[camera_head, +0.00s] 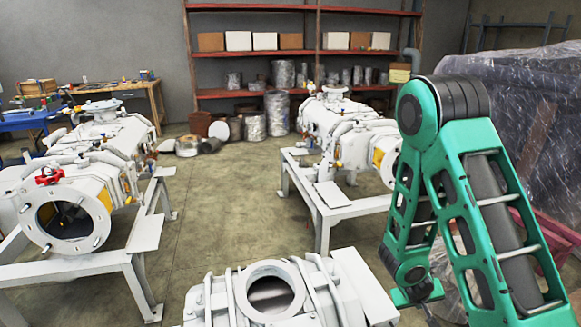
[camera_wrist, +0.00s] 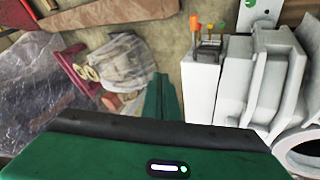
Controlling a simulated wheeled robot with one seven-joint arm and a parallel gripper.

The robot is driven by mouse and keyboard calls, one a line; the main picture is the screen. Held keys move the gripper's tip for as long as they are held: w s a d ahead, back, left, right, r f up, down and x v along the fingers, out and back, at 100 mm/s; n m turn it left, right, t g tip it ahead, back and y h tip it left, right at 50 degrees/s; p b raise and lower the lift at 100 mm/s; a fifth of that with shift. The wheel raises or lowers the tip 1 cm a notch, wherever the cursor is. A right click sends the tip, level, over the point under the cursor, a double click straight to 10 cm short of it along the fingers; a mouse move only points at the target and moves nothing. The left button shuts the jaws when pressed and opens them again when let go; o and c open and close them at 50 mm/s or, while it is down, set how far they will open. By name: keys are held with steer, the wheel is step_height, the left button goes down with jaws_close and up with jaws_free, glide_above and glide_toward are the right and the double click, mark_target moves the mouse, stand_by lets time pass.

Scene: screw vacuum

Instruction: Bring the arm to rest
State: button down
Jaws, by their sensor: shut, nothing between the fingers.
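My green arm (camera_head: 497,220) fills the right side of the head view, bent at a high elbow. One link runs down to the wrist near the bottom edge. In the wrist view, the green gripper body fills the bottom. My gripper (camera_wrist: 163,90) shows as a green finger shape pointing up, shut and empty. It hangs over the floor, left of a white machine (camera_wrist: 272,75). No contact with anything is visible.
White pump machines (camera_head: 75,190) and (camera_head: 340,130) stand on white frames; another (camera_head: 325,290) is at the bottom. A plastic-wrapped stack (camera_head: 540,100) is behind my arm at right. Small orange-handled tools (camera_wrist: 194,24) stand beside the near machine. The concrete floor (camera_head: 225,220) between the frames is clear.

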steer(key=s+d+r+m+g+y, duration=0.1)
steer(key=s+d+r+m+g, duration=0.15)
steer(key=s+r, duration=0.4)
steer(key=s+d+r+m+g, duration=0.15)
steer(key=s+d+r, duration=0.25)
steer(key=r, duration=0.6)
steer(key=s+a+r+m+y, duration=0.1)
steer(key=s+a+r+y, duration=0.1)
steer(key=s+r, duration=0.4)
steer(key=s+a+r+m+y, duration=0.1)
steer(key=s+a+r+y, duration=0.1)
steer(key=s+r, duration=0.4)
steer(key=s, duration=0.5)
steer(key=shift+s+r+g, duration=0.2)
steer(key=shift+r+g, duration=0.1)
steer(key=shift+r, duration=0.05)
